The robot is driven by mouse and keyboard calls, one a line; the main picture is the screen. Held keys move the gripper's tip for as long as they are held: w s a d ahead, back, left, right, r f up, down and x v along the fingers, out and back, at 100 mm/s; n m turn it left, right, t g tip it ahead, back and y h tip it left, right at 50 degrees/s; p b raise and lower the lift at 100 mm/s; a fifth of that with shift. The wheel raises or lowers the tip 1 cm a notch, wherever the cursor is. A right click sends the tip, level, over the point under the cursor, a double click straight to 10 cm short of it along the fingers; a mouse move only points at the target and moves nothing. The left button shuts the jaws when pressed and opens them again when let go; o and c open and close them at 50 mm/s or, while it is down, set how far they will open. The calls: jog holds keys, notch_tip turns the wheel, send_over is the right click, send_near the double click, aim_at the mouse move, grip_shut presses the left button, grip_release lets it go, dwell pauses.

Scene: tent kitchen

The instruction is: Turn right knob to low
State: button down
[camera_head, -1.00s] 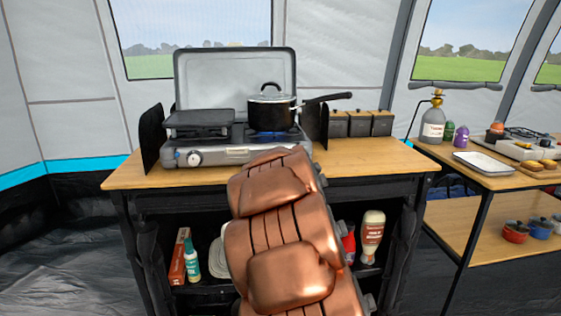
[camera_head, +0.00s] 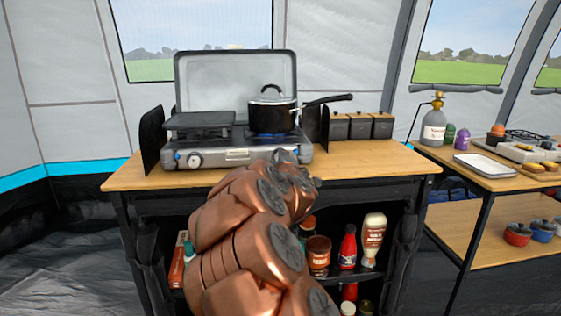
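The camp stove (camera_head: 235,155) stands on the wooden-topped table with its grey lid raised. Its left knob (camera_head: 195,160) shows on the front panel, pale with a dark surround. The right end of the front panel is partly covered by my copper arm, and I cannot see the right knob. A black pot (camera_head: 272,118) with a lid sits on the right burner, with a blue glow under it. My gripper is hidden behind my arm, so neither its fingers nor any contact with the stove shows.
A black griddle (camera_head: 199,120) covers the left burner. Dark wind panels flank the stove, and dark canisters (camera_head: 358,125) stand to its right. The pot's handle (camera_head: 328,100) sticks out to the right. Bottles (camera_head: 347,248) fill the shelf below. The table's front right is clear.

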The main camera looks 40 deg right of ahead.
jog(key=c, duration=0.8)
grip_release()
jog(key=shift+o, duration=0.2)
jog(key=shift+m, duration=0.3)
